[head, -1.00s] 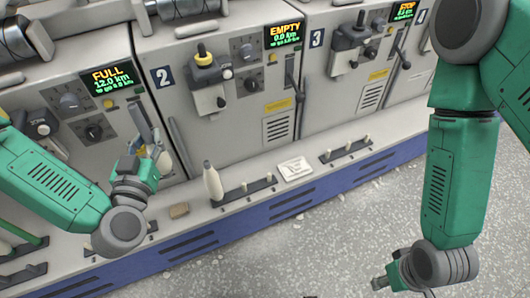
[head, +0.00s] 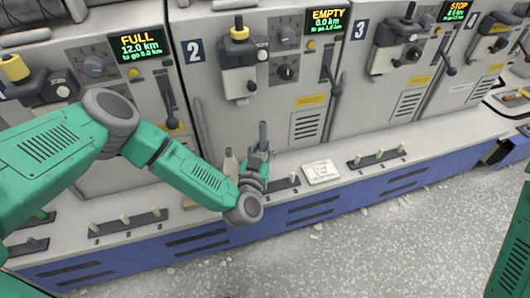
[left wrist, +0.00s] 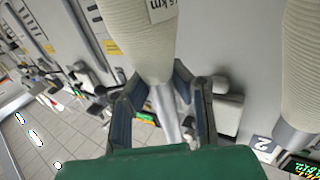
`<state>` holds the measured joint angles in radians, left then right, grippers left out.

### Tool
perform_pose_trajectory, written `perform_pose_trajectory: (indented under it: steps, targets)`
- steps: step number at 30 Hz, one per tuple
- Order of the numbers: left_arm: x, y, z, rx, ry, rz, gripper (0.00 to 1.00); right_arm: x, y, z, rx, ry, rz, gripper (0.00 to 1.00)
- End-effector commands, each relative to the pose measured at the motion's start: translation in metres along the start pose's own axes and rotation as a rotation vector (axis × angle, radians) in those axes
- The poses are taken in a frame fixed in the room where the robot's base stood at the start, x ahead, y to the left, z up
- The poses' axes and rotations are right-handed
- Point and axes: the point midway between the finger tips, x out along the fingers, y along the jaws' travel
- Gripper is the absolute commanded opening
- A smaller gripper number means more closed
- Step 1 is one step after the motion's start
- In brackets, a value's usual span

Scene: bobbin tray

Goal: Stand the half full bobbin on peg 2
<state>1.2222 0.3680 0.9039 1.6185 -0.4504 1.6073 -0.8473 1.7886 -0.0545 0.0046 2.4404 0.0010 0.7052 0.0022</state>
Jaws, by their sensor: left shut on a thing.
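My left gripper (head: 260,157) is shut on the grey tube of a bobbin. In the left wrist view its fingers (left wrist: 165,115) close around the tube, below the cream yarn of the held bobbin (left wrist: 150,40). The peg rack (head: 286,184) below is partly hidden, so I cannot tell whether the held bobbin touches a peg.
A peg rack (head: 128,224) with bare pegs lies to the left, and another (head: 377,160) to the right. The machine front with levers (head: 335,95) rises close behind.

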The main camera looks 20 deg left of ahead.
Motion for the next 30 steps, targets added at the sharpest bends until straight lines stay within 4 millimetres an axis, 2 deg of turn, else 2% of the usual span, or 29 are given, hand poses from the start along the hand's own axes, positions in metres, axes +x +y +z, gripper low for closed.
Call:
perform_pose_trajectory:
  steps: [8,19,30]
  targets:
    - [0.001,0.006,0.016,0.006,0.0,0.0,0.0,0.015,0.0,0.001,0.0,0.001,0.0,0.4]
    - [0.001,0.002,0.054,0.003,0.0,-0.002,0.0,0.051,0.0,0.003,0.0,0.0,0.0,0.4]
    - [0.002,0.003,0.057,0.006,0.002,-0.003,0.0,0.054,-0.001,0.003,0.0,0.0,0.0,0.4]
